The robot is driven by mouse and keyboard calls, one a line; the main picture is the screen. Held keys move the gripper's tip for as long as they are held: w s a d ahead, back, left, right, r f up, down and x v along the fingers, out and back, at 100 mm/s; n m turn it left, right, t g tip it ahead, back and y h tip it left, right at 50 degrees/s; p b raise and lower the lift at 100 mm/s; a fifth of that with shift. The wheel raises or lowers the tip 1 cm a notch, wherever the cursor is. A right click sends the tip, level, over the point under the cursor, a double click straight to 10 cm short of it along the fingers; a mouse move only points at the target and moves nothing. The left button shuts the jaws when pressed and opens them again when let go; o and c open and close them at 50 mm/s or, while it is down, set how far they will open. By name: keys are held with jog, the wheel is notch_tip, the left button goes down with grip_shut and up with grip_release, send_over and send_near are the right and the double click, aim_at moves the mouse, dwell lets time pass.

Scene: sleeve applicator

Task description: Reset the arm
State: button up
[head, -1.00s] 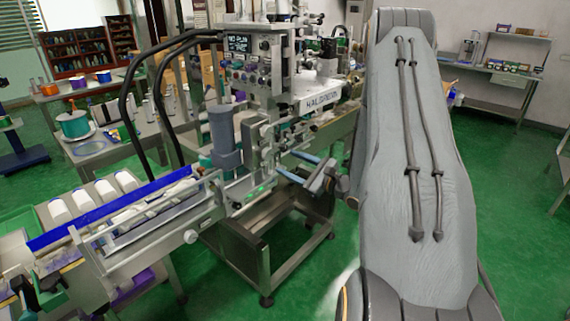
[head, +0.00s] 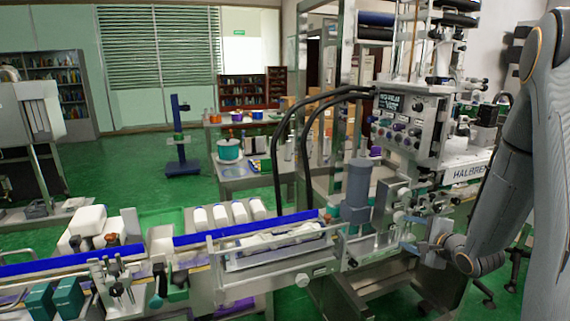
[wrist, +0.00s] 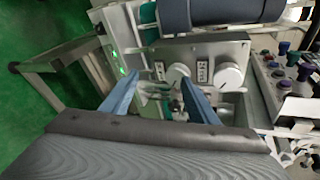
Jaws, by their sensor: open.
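My gripper (head: 410,247) is at the right of the head view, close to the front of the sleeve applicator machine (head: 410,130). In the wrist view my gripper (wrist: 156,84) shows two blue fingers spread apart with nothing held between them. Beyond the fingers is a metal plate with two round white knobs (wrist: 229,76). I cannot tell how much gap is left between the fingertips and the machine. My grey arm fills the right edge of the head view and hides part of the machine.
A conveyor with a blue rail (head: 245,228) runs left from the machine, with white bottles (head: 220,215) behind it. A worktable (head: 240,180) with a teal pot (head: 229,150) stands farther back. Green floor (head: 130,195) is open at the back left.

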jog(key=s+a+n+g+b, duration=0.1)
jog(key=s+a+n+g, duration=0.3)
jog(key=s, duration=0.5)
jog(key=s+a+n+g+h, duration=0.1)
jog(key=s+a+n+g, duration=0.3)
jog(key=s+a+n, duration=0.4)
jog(key=s+a+n+g+h+b, duration=0.1)
jog(key=s+a+n+g, duration=0.2)
jog(key=s+a+n, duration=0.4)
jog(key=s, duration=0.3)
jog(key=shift+s+r+g+b, duration=0.3)
jog(key=shift+s+r+g, duration=0.05)
jog(key=shift+g, duration=0.05)
